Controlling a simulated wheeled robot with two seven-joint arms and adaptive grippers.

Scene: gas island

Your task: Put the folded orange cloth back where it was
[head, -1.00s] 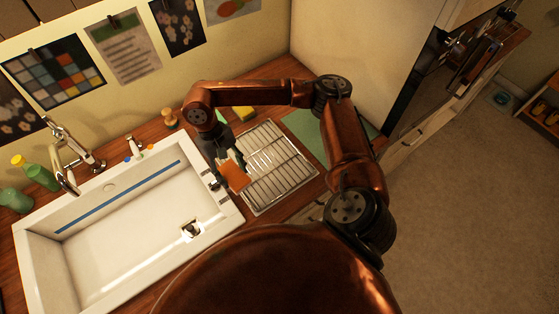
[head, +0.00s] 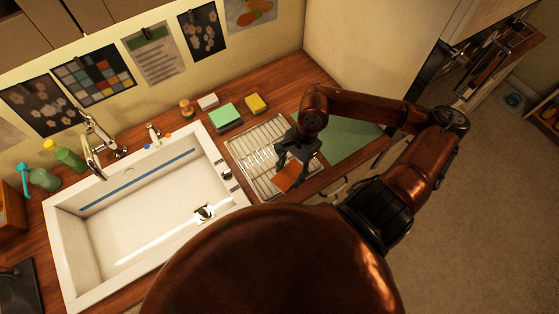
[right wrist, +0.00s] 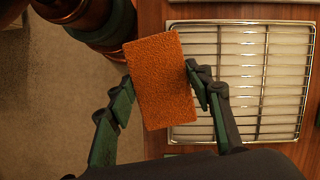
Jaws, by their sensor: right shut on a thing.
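The folded orange cloth (head: 288,177) is held in my right gripper (head: 291,161) above the front right part of the wire rack (head: 246,165). In the right wrist view the cloth (right wrist: 160,82) is a flat, slightly tilted rectangle between the two fingers of my right gripper (right wrist: 159,77). It overlaps the near edge of the rack (right wrist: 262,80) and the bare wood beside it. I cannot tell how high above the rack it is. My left gripper is not in view.
The white sink (head: 150,215) lies left of the rack. A green sponge (head: 227,114), a yellow sponge (head: 256,103) and a white block (head: 208,102) stand behind. A green mat (head: 350,142) lies right of the rack. The wooden counter's front edge is close to the cloth.

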